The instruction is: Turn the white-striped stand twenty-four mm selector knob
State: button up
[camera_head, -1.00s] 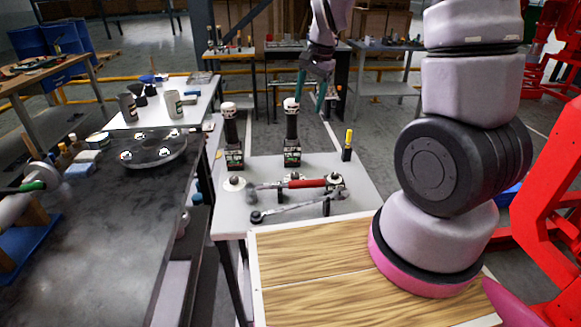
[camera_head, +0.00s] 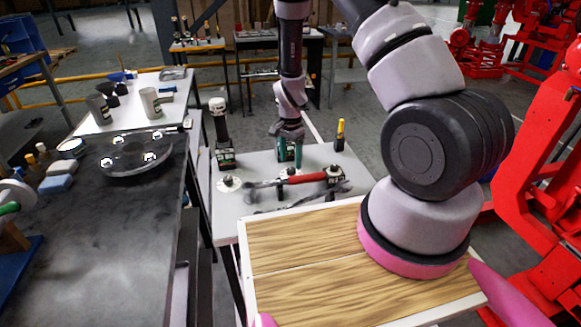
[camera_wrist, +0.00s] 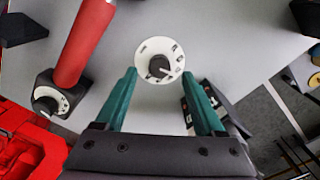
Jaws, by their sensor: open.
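In the wrist view a white round dial with a black knob (camera_wrist: 160,66) and dark marks lies on the grey table top, ahead of and between my fingertips. My gripper (camera_wrist: 168,88) is open, with a green finger on either side and nothing held. The fingers appear apart from the knob. In the head view my gripper (camera_head: 290,140) points down over the small grey table (camera_head: 240,208), near its middle. There a white disc with a dark knob (camera_head: 229,183) sits at the left. I cannot tell which knob there matches the wrist view, or see a white-striped stand clearly.
A red-handled tool (camera_head: 305,179) lies across the small table. It shows at the left in the wrist view, beside a second dial (camera_wrist: 50,101) on a black base. A dark upright tool (camera_head: 222,135) and a yellow-topped tool (camera_head: 340,135) stand at the back.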

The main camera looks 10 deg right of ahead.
aim_at(291, 169)
jog(key=shift+f, duration=1.85)
grip_shut()
jog(key=shift+n, duration=0.3)
jog(key=n, duration=1.3)
jog(key=shift+d, duration=0.15)
